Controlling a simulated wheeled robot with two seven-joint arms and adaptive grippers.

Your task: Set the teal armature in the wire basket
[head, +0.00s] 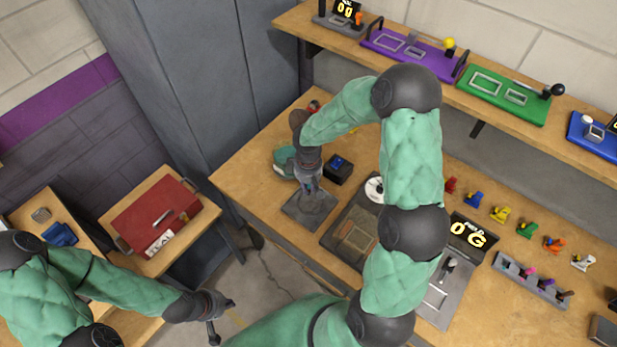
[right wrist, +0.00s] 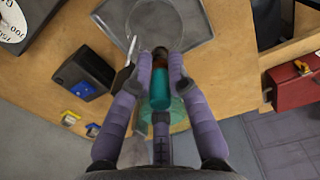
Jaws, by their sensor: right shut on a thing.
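The teal armature (right wrist: 159,84) is between the fingers of my right gripper (right wrist: 160,64), with a dark, brownish end towards the fingertips. In the head view my right gripper (head: 313,188) points down at the edge of a flat grey square (head: 308,208) on the bench; the armature is too small to make out there. In the right wrist view this square carries a round grey shape, which I take for the wire basket (right wrist: 165,15), just beyond the fingertips. I cannot tell whether the armature touches it. My left gripper (head: 222,317) is open and empty, away from the bench.
A black box with a blue top (head: 338,168) stands right of the gripper, and a white dial (head: 375,189) beyond it. A green-teal object (head: 284,160) lies behind the gripper. Small coloured parts line the bench at right. A red toolbox (head: 155,220) sits on a side table.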

